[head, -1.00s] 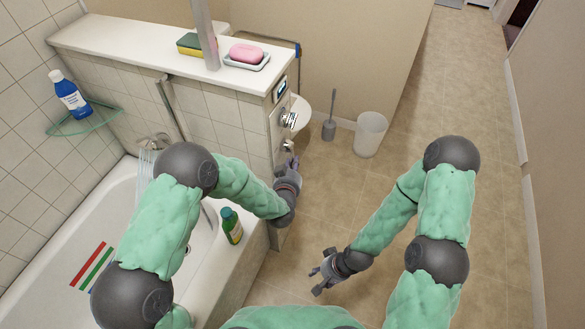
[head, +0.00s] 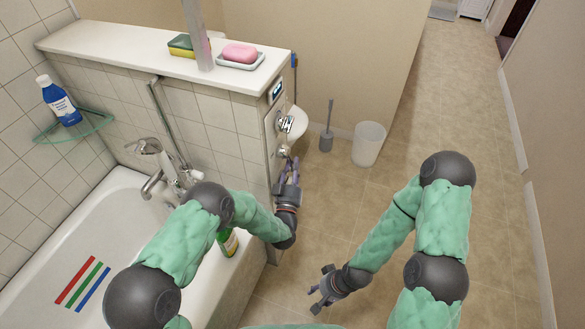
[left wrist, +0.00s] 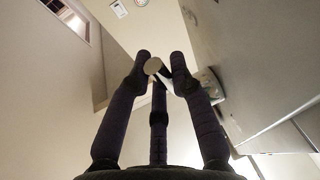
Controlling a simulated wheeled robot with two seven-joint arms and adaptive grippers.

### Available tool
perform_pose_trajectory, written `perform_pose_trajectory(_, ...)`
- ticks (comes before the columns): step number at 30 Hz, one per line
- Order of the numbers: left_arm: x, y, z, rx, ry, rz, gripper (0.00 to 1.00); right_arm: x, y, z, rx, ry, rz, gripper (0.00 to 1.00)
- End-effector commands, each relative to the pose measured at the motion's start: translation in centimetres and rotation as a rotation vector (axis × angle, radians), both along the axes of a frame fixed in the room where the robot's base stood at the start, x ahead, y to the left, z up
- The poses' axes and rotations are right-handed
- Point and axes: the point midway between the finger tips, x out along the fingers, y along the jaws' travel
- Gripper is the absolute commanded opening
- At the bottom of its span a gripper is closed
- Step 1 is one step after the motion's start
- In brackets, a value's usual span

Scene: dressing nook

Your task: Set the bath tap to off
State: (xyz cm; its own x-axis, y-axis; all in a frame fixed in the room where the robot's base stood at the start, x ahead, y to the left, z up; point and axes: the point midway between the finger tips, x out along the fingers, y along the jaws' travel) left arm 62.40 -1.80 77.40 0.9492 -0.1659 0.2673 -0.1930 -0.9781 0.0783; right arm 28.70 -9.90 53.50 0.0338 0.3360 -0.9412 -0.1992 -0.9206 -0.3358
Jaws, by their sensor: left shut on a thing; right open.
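A chrome bath spout (head: 152,183) stands at the bath's far end, beside a hand shower (head: 145,146). On the end face of the low tiled wall are an upper chrome control (head: 286,123) and a lower round knob (head: 282,152). My left gripper (head: 291,163) is at this end face, just below the upper control. In the left wrist view its fingers (left wrist: 160,67) are closed around a pale round knob (left wrist: 153,66); its pointing direction is hard to read. My right gripper (head: 322,287) is open and empty above the floor.
The white bathtub (head: 40,265) is at left, with a green bottle (head: 229,243) on its edge, partly behind my left arm. Soap (head: 240,53) and a sponge (head: 183,45) lie on the wall ledge. A bin (head: 368,145) and toilet brush (head: 327,138) stand beyond; floor at right is clear.

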Motion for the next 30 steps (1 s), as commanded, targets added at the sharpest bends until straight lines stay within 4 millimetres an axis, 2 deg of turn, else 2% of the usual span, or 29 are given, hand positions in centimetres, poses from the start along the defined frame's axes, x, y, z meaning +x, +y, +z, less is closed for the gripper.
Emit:
perform_pose_trajectory(17, 0.25, -0.04, 0.10, -0.013, -0.032, 0.001, 0.00, -0.01, 0.01, -0.01, 0.000, 0.000, 0.000, 0.47)
perform_pose_trajectory(18, 0.25, -0.04, 0.10, -0.013, -0.032, 0.001, 0.30, -0.01, 0.01, -0.01, 0.000, 0.000, 0.000, 0.47)
perform_pose_trajectory(20, 0.25, -0.04, 0.10, -0.013, -0.032, 0.001, 0.47, -0.01, 0.01, -0.01, 0.000, 0.000, 0.000, 0.47)
perform_pose_trajectory(30, 0.12, -0.04, 0.00, -0.012, -0.029, 0.001, 0.47, 0.00, -0.01, -0.01, 0.000, 0.000, 0.000, 0.47)
